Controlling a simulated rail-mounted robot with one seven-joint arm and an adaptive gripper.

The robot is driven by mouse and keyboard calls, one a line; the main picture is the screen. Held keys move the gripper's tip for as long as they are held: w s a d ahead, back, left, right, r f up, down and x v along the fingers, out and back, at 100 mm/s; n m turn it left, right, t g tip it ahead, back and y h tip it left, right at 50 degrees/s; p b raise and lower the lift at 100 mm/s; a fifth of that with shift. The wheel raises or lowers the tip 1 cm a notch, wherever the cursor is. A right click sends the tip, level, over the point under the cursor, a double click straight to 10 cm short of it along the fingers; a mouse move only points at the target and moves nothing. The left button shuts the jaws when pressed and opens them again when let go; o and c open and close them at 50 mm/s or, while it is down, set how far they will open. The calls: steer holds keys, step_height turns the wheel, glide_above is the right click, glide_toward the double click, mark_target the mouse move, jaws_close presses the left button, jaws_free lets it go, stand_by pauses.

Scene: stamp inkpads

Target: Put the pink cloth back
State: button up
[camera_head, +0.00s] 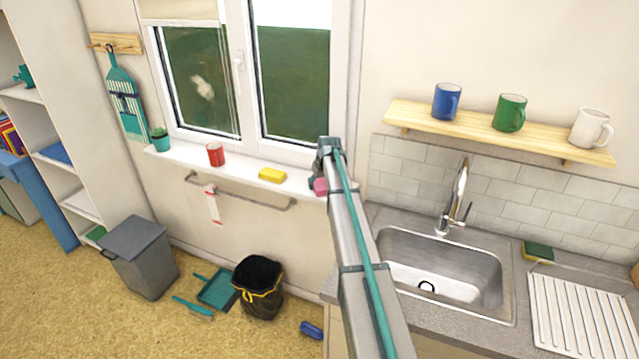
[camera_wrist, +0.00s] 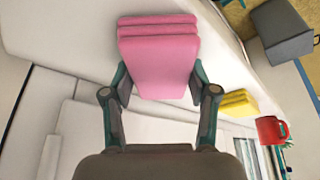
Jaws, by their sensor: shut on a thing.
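The pink cloth (camera_wrist: 158,62) is a folded, layered block in the wrist view. My gripper (camera_wrist: 160,88) is shut on it, with one finger on each side. In the head view only a small part of the pink cloth (camera_head: 320,187) shows beside my arm, near the right end of the windowsill (camera_head: 235,172). My arm hides the rest. I cannot tell whether the cloth touches the sill. A yellow folded cloth (camera_head: 272,175) lies on the sill to the left, and it also shows in the wrist view (camera_wrist: 240,103).
A red mug (camera_head: 215,154) and a green pot (camera_head: 160,140) stand further left on the sill. A rail (camera_head: 250,201) runs below it. The sink (camera_head: 440,270) and tap (camera_head: 458,195) lie right of my arm.

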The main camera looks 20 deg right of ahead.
steer(key=shift+f, duration=0.1)
steer(key=o, duration=1.2)
steer(key=shift+o, duration=0.2)
steer(key=shift+r, duration=0.2)
steer(key=b+v, duration=0.3)
steer(key=v, duration=0.9)
steer(key=shift+b, duration=0.3)
